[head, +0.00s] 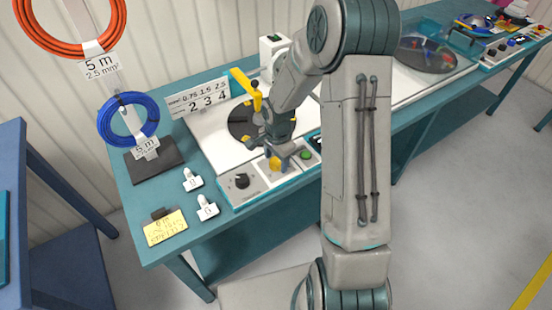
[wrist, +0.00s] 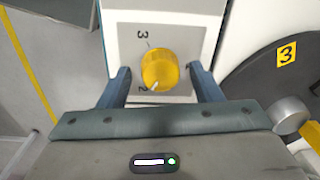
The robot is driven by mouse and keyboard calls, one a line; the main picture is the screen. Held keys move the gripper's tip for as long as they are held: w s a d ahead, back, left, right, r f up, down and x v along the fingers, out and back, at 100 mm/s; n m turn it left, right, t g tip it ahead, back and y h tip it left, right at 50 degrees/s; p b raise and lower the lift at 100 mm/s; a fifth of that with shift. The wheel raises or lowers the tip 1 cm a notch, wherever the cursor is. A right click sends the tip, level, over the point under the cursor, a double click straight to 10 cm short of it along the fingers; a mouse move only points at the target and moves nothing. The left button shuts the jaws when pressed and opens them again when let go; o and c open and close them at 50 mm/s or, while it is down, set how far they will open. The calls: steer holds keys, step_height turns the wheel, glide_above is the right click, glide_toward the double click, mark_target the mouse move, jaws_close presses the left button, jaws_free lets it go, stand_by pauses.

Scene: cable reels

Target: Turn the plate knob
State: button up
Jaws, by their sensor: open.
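The yellow plate knob (wrist: 159,69) sits on a white panel between the numerals 2 and 3 in the wrist view. A white mark at its lower edge lies close to the 2. My gripper (wrist: 158,75) is open, with one blue finger to the left of the knob and one to the right, and gaps show on both sides. In the head view my gripper (head: 281,156) points down at the control box, and only a little of the yellow knob (head: 274,164) shows beneath it. The dark round plate (head: 240,124) lies behind, partly hidden by my arm.
A black knob (head: 242,181) and a green button (head: 305,155) flank the yellow knob. A yellow lever (head: 247,85) stands above the plate. A sign (head: 199,98) reads 0.75, 1.5, 2.5 over 2, 3, 4. White tags and a yellow note (head: 165,228) lie at the bench's left.

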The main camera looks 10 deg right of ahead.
steer(key=shift+f, duration=0.3)
steer(key=c, duration=1)
steer(key=shift+n, duration=0.3)
